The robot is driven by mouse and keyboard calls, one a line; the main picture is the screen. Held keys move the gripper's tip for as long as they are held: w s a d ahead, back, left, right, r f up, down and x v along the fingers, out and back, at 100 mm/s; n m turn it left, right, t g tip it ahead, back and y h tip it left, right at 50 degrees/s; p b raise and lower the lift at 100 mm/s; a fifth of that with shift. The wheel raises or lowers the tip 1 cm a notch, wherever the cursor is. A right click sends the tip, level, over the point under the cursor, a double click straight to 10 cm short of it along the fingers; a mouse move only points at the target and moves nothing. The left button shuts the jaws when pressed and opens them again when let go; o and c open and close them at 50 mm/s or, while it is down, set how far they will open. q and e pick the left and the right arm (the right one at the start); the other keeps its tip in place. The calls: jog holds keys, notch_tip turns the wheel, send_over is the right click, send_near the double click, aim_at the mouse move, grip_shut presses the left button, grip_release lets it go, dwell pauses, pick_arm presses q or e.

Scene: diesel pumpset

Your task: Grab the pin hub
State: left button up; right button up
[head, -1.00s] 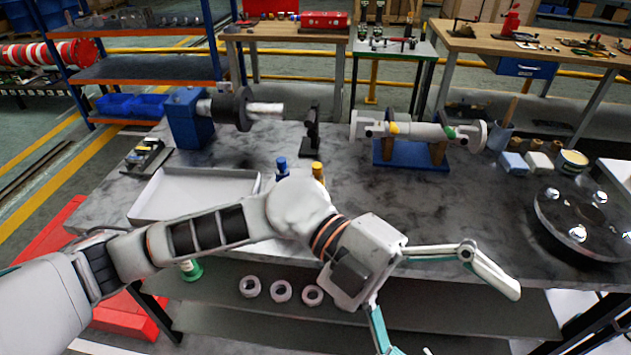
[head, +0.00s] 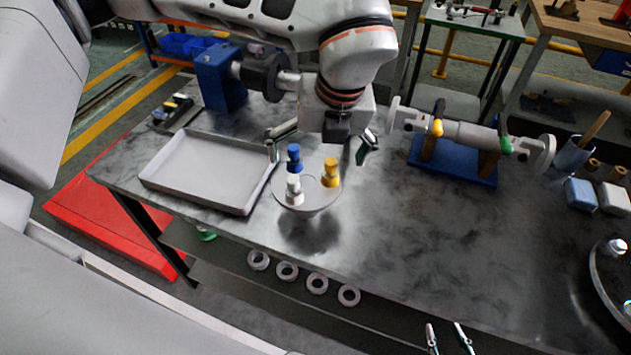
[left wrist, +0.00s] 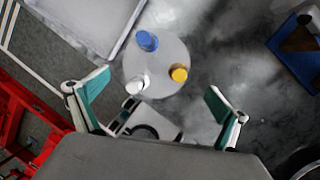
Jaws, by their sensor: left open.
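The pin hub, a pale grey disc with a blue, a white and a yellow pin standing on it, sits on the marbled worktop beside the tray in the head view (head: 314,201). The left wrist view shows the disc (left wrist: 160,56) from above. My left gripper (head: 320,148) points down, open and empty, above and just behind the hub. In the left wrist view its two teal fingers (left wrist: 158,82) are spread apart, with the hub ahead between and beyond them. My right gripper (head: 446,332) shows only its fingertips at the bottom edge, apart with nothing between them.
A shallow grey tray (head: 205,172) lies left of the hub. A blue stand (head: 218,75) with a shaft is behind left. A pale shaft on a blue cradle (head: 452,160) is behind right. White rings (head: 287,270) lie on the lower shelf.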

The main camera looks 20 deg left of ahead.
aim_at(309, 180)
pick_arm(q)
jog(key=x, duration=0.2)
jog(key=shift+a+f, duration=0.25)
jog(key=p+x, duration=0.1)
jog(key=x, duration=0.4)
